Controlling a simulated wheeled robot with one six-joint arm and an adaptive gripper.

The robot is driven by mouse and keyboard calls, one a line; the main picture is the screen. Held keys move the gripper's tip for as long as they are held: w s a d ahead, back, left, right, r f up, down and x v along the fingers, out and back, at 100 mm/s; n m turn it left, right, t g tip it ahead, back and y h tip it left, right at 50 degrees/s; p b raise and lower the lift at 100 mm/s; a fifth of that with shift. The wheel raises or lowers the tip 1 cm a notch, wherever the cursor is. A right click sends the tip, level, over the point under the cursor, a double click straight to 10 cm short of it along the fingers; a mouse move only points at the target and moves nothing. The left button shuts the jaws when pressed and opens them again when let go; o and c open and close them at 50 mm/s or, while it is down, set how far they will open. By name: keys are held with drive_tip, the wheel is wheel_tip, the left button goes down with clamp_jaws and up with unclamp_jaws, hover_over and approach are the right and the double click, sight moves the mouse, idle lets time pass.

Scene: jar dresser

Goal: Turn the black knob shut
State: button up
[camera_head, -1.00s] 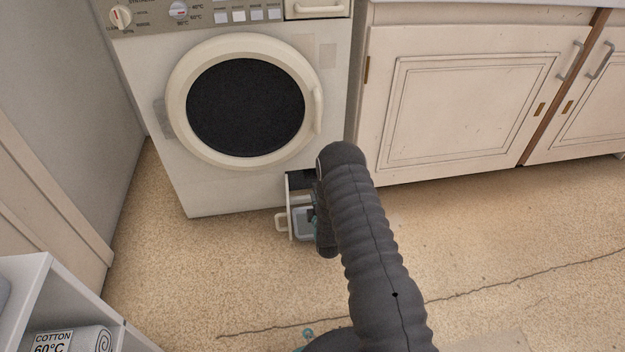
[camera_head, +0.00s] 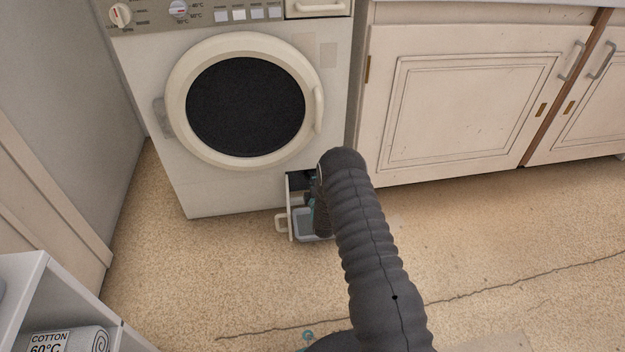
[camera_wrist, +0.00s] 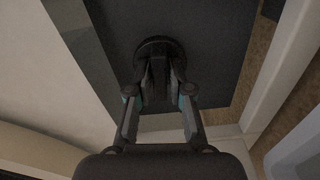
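The black knob (camera_wrist: 159,46) shows in the wrist view as a round dark disc with a raised grip bar, set on a dark panel. My gripper (camera_wrist: 160,82) is at the knob, with one finger on each side of the grip bar. The fingers are drawn partly together; the dark picture does not show whether they press on the bar. In the head view my gripper (camera_head: 319,208) is in front of the dark recess (camera_head: 297,182) low on the washing machine (camera_head: 240,187). My arm and gripper hide the knob there.
An open pale flap with a handle (camera_head: 282,223) stands at the recess's left side. A grey tray (camera_head: 308,226) lies below my gripper. Cupboards (camera_head: 470,110) stand to the right. The floor around is mostly clear.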

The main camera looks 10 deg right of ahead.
clamp_jaws()
drive_tip(key=shift+m, duration=0.3)
drive_tip(key=m, duration=0.3)
drive_tip(key=shift+m, duration=0.3)
drive_tip(key=m, duration=0.4)
drive_tip(key=shift+m, duration=0.3)
drive_tip(key=m, duration=0.4)
drive_tip(key=shift+m, duration=1.9)
